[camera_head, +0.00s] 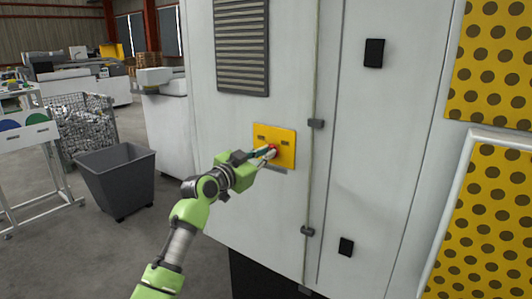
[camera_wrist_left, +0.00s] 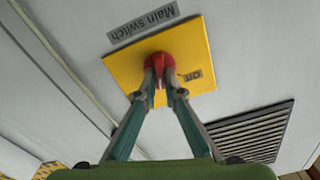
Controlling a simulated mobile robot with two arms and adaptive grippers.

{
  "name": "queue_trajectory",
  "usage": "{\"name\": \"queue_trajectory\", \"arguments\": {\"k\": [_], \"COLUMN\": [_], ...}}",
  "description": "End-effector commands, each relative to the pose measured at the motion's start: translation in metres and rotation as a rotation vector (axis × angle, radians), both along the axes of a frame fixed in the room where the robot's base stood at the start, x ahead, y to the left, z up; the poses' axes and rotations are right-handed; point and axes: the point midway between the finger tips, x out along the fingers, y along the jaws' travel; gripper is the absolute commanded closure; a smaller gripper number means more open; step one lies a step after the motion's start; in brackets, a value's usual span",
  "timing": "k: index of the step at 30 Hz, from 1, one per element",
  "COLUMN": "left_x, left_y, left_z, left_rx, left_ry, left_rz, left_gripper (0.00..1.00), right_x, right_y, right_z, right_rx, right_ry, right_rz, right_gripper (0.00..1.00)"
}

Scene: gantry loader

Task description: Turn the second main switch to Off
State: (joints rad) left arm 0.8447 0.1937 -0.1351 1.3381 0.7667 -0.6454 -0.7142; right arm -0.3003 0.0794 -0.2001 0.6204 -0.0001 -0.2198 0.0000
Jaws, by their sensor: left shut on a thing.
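The main switch is a red knob (camera_wrist_left: 160,66) on a yellow plate (camera_wrist_left: 196,46) on the grey cabinet. A label reading "Main switch" (camera_wrist_left: 143,27) sits beside the plate, and an "Off" mark (camera_wrist_left: 193,76) shows on the plate near the knob. In the head view the yellow plate (camera_head: 288,139) is near the middle, with the red knob (camera_head: 272,151) partly hidden by my gripper. My left gripper (camera_head: 267,153) is at the plate, its two fingers (camera_wrist_left: 164,84) shut on the red knob. The knob's exact pointing is hard to tell. My right gripper is not in view.
The cabinet (camera_head: 360,170) has a vent grille (camera_head: 241,45) above the plate and black door latches (camera_head: 374,53). Yellow perforated panels (camera_head: 487,230) stand at the right. A dark grey bin (camera_head: 117,178) and a wire basket (camera_head: 84,122) stand on the floor at left.

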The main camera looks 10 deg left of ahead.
Motion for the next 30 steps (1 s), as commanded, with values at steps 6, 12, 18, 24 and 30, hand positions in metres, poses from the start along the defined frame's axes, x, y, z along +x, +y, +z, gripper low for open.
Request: {"name": "queue_trajectory", "arguments": {"k": [6, 12, 18, 24, 30], "left_x": [0.001, 0.001, 0.001, 0.002, 0.002], "left_y": [0.001, 0.002, 0.002, 0.004, 0.004], "left_z": [-0.001, 0.000, -0.001, -0.001, -0.002], "left_rx": [-0.190, -0.365, -0.543, -0.711, -0.853], "left_ry": [0.083, 0.155, 0.228, 0.296, 0.355], "left_rz": [0.000, 0.000, -0.001, 0.000, 0.001], "left_gripper": [1.00, 1.00, 1.00, 1.00, 1.00], "right_x": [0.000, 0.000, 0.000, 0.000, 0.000], "right_y": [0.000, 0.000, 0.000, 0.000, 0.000], "right_z": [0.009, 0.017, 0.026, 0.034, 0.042], "right_rx": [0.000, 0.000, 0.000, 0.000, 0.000], "right_ry": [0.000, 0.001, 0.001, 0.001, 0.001], "right_rz": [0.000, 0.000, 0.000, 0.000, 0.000], "right_gripper": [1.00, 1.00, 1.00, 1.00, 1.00]}}
